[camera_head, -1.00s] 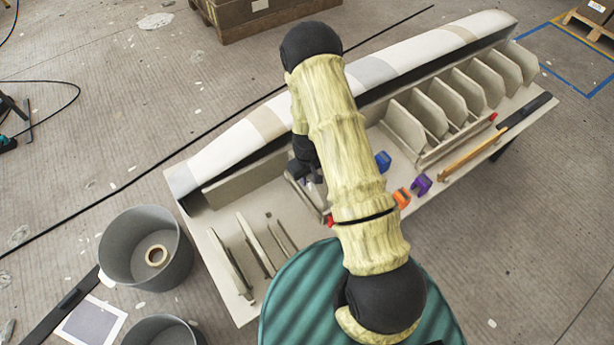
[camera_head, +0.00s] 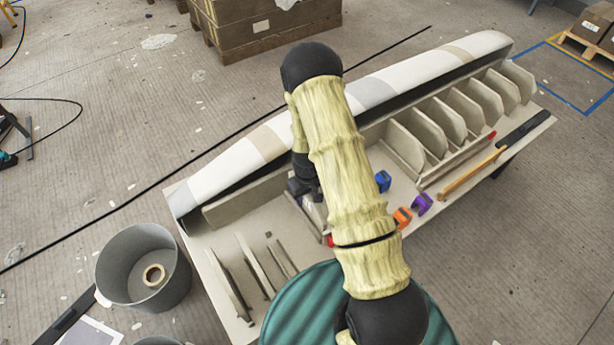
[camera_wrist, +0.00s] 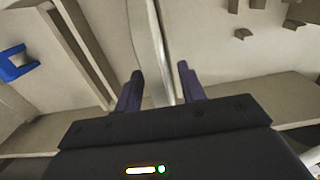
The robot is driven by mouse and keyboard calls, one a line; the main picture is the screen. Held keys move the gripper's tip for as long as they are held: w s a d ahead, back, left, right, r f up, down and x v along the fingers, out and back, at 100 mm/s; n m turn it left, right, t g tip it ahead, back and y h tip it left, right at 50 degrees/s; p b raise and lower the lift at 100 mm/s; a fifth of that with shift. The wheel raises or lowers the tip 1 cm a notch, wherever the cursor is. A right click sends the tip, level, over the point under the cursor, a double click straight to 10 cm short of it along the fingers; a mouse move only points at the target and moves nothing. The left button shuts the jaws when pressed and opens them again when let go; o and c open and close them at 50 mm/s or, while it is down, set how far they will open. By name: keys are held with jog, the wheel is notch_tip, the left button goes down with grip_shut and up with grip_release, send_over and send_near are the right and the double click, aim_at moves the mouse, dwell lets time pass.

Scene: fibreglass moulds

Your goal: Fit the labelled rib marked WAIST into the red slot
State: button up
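My gripper (camera_wrist: 161,80) shows in the wrist view with its two dark fingers apart. A thin pale rib (camera_wrist: 150,30) stands edge-on between them, with a visible gap on each side. In the head view my gripper (camera_head: 303,192) is partly hidden by my arm, low over the table beside the long mould. A small part of a pale rib (camera_head: 316,211) shows just below it. No WAIST label is readable. A red piece (camera_head: 329,241) shows at my arm's left edge, and another red piece (camera_head: 492,135) sits at the far right end of the rib row's rail.
Several upright ribs (camera_head: 450,122) line the right of the table. Blue (camera_head: 383,181), orange (camera_head: 402,217) and purple (camera_head: 421,204) blocks lie near my arm. Thin loose strips (camera_head: 256,266) lie at the left. A grey bucket (camera_head: 113,268) stands on the floor.

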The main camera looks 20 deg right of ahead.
notch_tip(320, 180, up, 16)
jog(key=p, duration=0.1)
jog(key=shift+r, duration=0.15)
dwell(1.0)
jog(key=s+r+m+t, duration=0.3)
jog(key=s+r+m, duration=0.1)
jog(key=s+r, duration=1.05)
notch_tip(320, 180, up, 13)
jog(key=p, duration=1.2)
jog(key=shift+f+p, duration=0.2)
jog(key=shift+p, duration=0.2)
